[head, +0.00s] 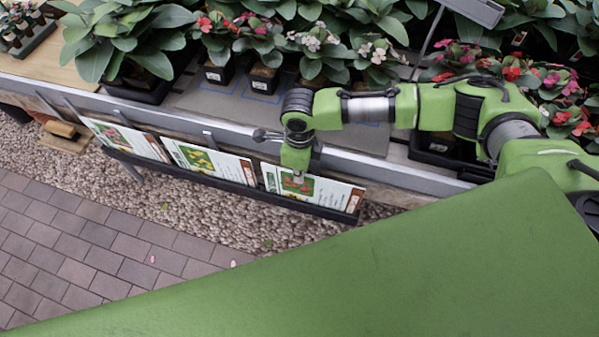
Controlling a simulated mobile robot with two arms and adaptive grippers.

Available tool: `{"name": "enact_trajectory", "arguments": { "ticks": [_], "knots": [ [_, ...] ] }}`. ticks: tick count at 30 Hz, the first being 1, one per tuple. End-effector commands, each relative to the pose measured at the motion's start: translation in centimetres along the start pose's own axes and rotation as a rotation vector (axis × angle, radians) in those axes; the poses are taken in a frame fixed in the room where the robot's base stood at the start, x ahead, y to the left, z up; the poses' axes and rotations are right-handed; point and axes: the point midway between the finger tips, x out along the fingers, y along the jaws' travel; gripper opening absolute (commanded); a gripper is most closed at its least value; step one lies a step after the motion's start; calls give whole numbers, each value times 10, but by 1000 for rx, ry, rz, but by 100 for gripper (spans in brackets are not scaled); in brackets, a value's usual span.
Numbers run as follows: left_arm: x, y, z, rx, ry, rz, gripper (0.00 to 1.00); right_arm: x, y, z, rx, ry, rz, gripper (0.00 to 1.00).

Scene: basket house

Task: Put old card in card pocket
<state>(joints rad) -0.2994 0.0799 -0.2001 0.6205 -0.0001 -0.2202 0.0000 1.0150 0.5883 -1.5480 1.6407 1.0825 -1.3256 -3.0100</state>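Three plant cards stand in a dark rail (235,187) along the front of the bench: a left card (125,138), a middle card (208,162) and a right card (325,192). Each is white with a plant picture and a brown strip at its right end. My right gripper (298,182) points down at the picture on the right card and hides part of it. Its fingers are too small to tell open from shut, and I cannot tell whether it touches the card. My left gripper is not in view. I cannot tell which card is old or which part is the card pocket.
Potted leafy and flowering plants (255,60) crowd the bench above the cards. A small wooden block (62,130) sits at the bench's lower left.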

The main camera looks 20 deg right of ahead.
Motion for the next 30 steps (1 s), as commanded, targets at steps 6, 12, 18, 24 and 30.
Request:
{"name": "enact_trajectory", "arguments": {
  "ticks": [6, 12, 18, 24, 30],
  "knots": [
    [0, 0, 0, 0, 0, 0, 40, 0, 0, 0, 0, 0, 0, 24],
    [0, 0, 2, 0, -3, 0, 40, 0, 0, 0, 0, 0, 0, 24],
    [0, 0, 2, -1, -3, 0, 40, -18, -1, 1, -1, -2, -2, 24],
    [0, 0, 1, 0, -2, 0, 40, -61, -1, 1, -1, -4, -2, 24],
    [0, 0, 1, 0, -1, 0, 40, -99, -1, 1, -1, -3, -2, 24]
  ]
}}
